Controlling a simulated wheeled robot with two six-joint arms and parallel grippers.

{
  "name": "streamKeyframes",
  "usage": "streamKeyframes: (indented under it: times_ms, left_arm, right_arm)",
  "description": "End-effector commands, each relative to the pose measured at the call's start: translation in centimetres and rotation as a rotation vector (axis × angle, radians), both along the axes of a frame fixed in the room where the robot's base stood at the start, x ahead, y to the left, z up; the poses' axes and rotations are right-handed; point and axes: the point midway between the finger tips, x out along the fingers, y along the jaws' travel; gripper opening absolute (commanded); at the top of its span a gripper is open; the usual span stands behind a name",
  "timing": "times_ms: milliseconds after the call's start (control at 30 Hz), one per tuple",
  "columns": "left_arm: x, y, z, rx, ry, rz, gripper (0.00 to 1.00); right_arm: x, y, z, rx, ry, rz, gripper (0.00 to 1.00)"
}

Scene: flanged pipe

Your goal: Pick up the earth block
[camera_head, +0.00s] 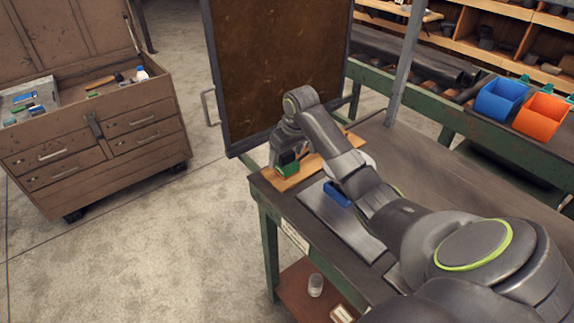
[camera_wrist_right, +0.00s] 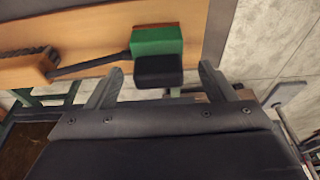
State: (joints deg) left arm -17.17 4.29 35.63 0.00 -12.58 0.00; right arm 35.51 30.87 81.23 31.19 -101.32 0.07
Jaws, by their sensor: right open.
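A green block (camera_head: 290,170), which I take to be the earth block, sits on a wooden board at the table's far left corner. It also shows in the right wrist view (camera_wrist_right: 157,39), with a black part (camera_wrist_right: 158,71) on its near side. My right gripper (camera_head: 283,151) is over the block. In the right wrist view my right gripper (camera_wrist_right: 158,86) has its two fingers wide apart, with the black part lying between and just ahead of their tips. Nothing is held. My left gripper is not in view.
The wooden board (camera_wrist_right: 90,20) carries a dark cable-like strip (camera_wrist_right: 90,65). A blue item (camera_head: 337,194) lies on the workbench (camera_head: 430,170) beside my right arm. A dark upright panel (camera_head: 280,70) stands behind. Blue (camera_head: 501,98) and orange (camera_head: 540,115) bins sit at the back right.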

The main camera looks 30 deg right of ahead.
Motion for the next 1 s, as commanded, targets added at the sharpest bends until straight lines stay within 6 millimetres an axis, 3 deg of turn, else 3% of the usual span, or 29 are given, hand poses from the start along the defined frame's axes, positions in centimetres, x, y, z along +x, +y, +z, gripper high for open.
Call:
streamKeyframes:
  times_ms: [200, 467, 833, 1000]
  left_arm:
    - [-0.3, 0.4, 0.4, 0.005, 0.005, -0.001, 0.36]
    - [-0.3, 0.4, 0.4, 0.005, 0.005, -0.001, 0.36]
    - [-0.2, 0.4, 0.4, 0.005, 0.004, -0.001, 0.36]
    - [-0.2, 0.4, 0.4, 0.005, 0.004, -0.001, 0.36]
  right_arm:
    - [0.6, 0.0, -2.6, 0.000, 0.002, 0.000, 0.76]
    - [0.6, -0.1, -2.8, -0.002, 0.000, 0.000, 0.76]
    - [0.6, -0.1, -2.8, -0.001, 0.000, 0.001, 0.28]
    - [0.7, -0.1, -2.6, -0.002, -0.003, 0.001, 0.28]
